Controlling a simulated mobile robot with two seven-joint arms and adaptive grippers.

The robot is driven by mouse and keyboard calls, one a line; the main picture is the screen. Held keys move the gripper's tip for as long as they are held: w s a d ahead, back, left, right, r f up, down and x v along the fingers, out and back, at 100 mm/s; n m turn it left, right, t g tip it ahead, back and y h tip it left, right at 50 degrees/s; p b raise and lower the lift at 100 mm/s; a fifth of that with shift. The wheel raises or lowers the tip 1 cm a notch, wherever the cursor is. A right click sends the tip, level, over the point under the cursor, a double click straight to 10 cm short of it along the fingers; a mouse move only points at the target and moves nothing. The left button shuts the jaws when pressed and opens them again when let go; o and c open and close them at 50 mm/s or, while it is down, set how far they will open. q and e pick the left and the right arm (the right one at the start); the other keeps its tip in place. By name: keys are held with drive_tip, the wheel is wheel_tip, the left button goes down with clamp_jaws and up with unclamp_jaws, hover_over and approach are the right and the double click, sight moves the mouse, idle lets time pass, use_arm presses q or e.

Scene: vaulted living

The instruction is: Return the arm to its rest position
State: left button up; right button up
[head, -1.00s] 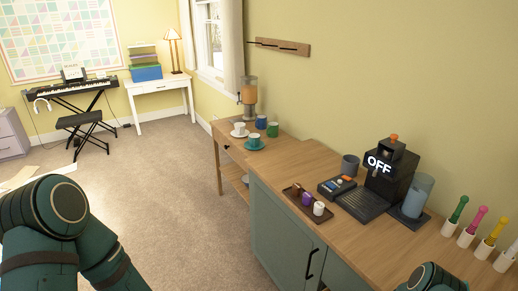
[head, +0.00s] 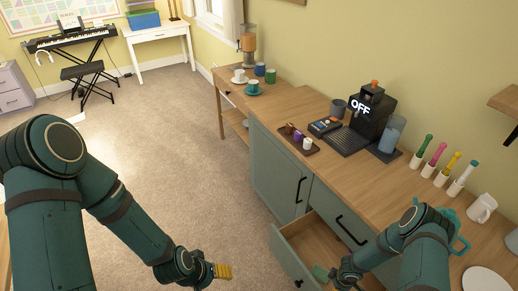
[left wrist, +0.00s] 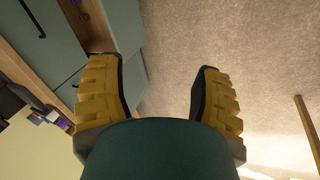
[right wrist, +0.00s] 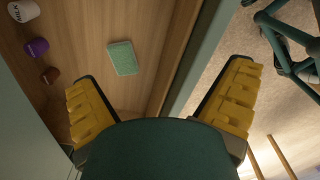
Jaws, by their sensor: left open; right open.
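My left arm reaches down the left side of the head view, its gripper (head: 222,271) low over the carpet. The left wrist view shows that gripper (left wrist: 155,68) open and empty, carpet between its fingers.
The drawer juts from the green cabinet (head: 272,172). Open carpet (head: 170,150) lies left of the cabinet.

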drive_tip(key=shift+m+y, duration=0.5)
drive_tip(key=shift+y, duration=0.1)
drive_tip(key=a, duration=0.1)
drive_tip(key=a+r+b, duration=0.1)
drive_tip(key=a+r, duration=0.1)
drive_tip(key=a, duration=0.1)
drive_tip(key=shift+s+r, duration=0.1)
drive_tip(key=shift+s, duration=0.25)
use_arm(q)
wheel_tip(320, 180, down, 10)
drive_tip(key=s+b, duration=0.2)
drive_tip(key=b, duration=0.7)
drive_tip(key=shift+d+f+g, duration=0.2)
drive_tip(key=shift+d+g, duration=0.05)
drive_tip(key=shift+g, duration=0.05)
use_arm(e)
drive_tip(key=s+a+r+m+y, duration=0.1)
drive_tip(key=s+a+r+m, duration=0.1)
drive_tip(key=a+r+m, duration=0.3)
drive_tip(key=s+a+r+m+t+y, duration=0.1)
drive_tip(key=s+a+r+m, duration=0.2)
drive_tip(key=a+r, duration=0.8)
drive_tip(key=a+m, duration=0.2)
drive_tip(key=a, duration=0.1)
drive_tip(key=shift+r+m+t+y, duration=0.2)
drive_tip(key=shift+m+t+y, duration=0.1)
drive_tip(key=shift+y, duration=0.1)
